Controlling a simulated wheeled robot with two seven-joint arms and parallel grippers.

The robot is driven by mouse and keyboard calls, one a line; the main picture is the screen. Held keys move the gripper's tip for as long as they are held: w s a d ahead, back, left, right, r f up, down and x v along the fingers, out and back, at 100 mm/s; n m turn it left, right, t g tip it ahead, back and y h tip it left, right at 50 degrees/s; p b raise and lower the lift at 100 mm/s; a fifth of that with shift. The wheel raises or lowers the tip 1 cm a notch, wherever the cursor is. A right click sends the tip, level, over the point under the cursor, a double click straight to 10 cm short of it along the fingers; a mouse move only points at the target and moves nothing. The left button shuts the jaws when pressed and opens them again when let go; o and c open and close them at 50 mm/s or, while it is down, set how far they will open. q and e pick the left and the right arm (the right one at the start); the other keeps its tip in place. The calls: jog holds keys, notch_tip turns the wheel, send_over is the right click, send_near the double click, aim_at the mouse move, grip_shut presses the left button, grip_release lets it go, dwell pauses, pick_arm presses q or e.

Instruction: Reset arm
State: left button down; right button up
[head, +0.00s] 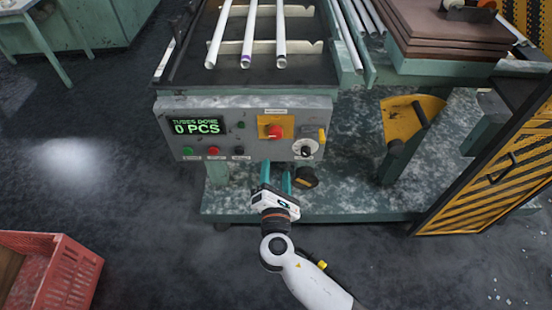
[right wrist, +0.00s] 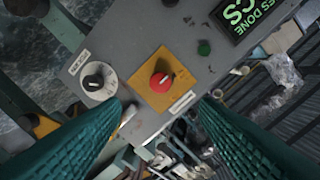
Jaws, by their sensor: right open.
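My right arm comes in from the bottom of the head view. My right gripper (head: 276,178) is open and empty, just below the control panel (head: 245,103). In the right wrist view its two green ribbed fingers (right wrist: 160,125) stand wide apart with nothing between the tips. Beyond them are a red knob (right wrist: 161,81) on a yellow plate and a black dial (right wrist: 94,82) on a white disc. The fingers look apart from both; the exact gap cannot be told. The red knob also shows in the head view (head: 274,130). My left gripper is not in view.
The panel's display (head: 196,126) reads "TUBES DONE 0 PCS". Several white tubes (head: 281,35) lie on the machine above. A red crate (head: 62,262) stands at lower left, a yellow-black striped panel (head: 490,185) at right.

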jog(key=s+d+f+m+g, duration=0.3)
jog(key=f, duration=0.7)
jog(key=s+d+f+m+g, duration=0.2)
jog(key=s+d+f+g, duration=0.15)
jog(key=f, duration=0.55)
jog(key=s+d+f+m+g, duration=0.3)
jog(key=d+f, duration=0.1)
jog(key=f, duration=0.6)
jog(key=s+d+f+m+g, duration=0.2)
jog(key=s+d+f+m, duration=0.2)
jog(key=s, duration=0.6)
jog(key=s+d+f+m+g+p, duration=0.1)
jog(key=s+d+f+m, duration=0.3)
jog(key=s, duration=0.7)
jog(key=s+d+f+m+g, duration=0.4)
jog(key=s+f+m, duration=0.4)
jog(key=s, duration=0.2)
jog(key=shift+s+d+m+p, duration=0.2)
jog(key=shift+d+m+p, duration=0.2)
jog(key=shift+d, duration=0.15)
